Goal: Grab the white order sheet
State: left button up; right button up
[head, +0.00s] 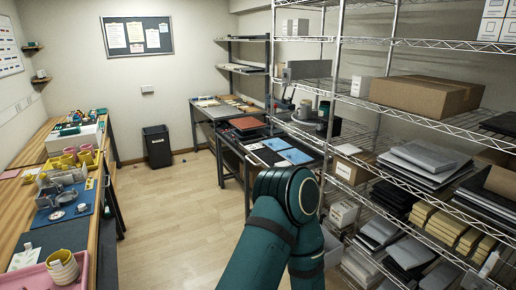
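I cannot tell for sure which paper is the white order sheet. A small white sheet (24,258) lies at the near end of the left bench, beside a pink tray. White papers (152,38) are also pinned on the dark notice board on the back wall. A small white piece (253,147) lies on the dark table near the shelves. One of my teal arms rises from the bottom middle, and its bent joint covers part of the floor and the table's legs. Neither of my grippers shows.
The left wooden bench (36,148) carries yellow mugs (86,156), blue mats (62,238) and a pink tray (40,278). A wire shelf unit (436,118) with boxes fills the right. A black bin (157,146) stands by the back wall. The middle floor (180,210) is clear.

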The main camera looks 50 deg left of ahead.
aim_at(260, 145)
jog(key=u, duration=1.55)
jog(key=z, duration=0.75)
jog(key=i+z, duration=0.15)
jog(key=z, duration=0.55)
jog(key=j+z, duration=0.1)
jog(key=z, duration=0.65)
jog(key=j+z, duration=0.1)
jog(key=z, duration=0.6)
jog(key=j+z, duration=0.1)
jog(key=z, duration=0.65)
jog(key=j+z, duration=0.15)
jog(key=z, duration=0.55)
jog(key=j+z, duration=0.1)
jog(key=z, duration=1.35)
jog(key=k+j+z, duration=0.1)
jog(key=k, duration=0.35)
jog(key=k+j+z, duration=0.1)
jog(key=k, duration=0.35)
jog(key=k+u, duration=0.25)
jog(key=k, duration=0.2)
jog(key=k+j+u, duration=0.1)
jog(key=k+u, duration=0.2)
jog(key=k, duration=0.15)
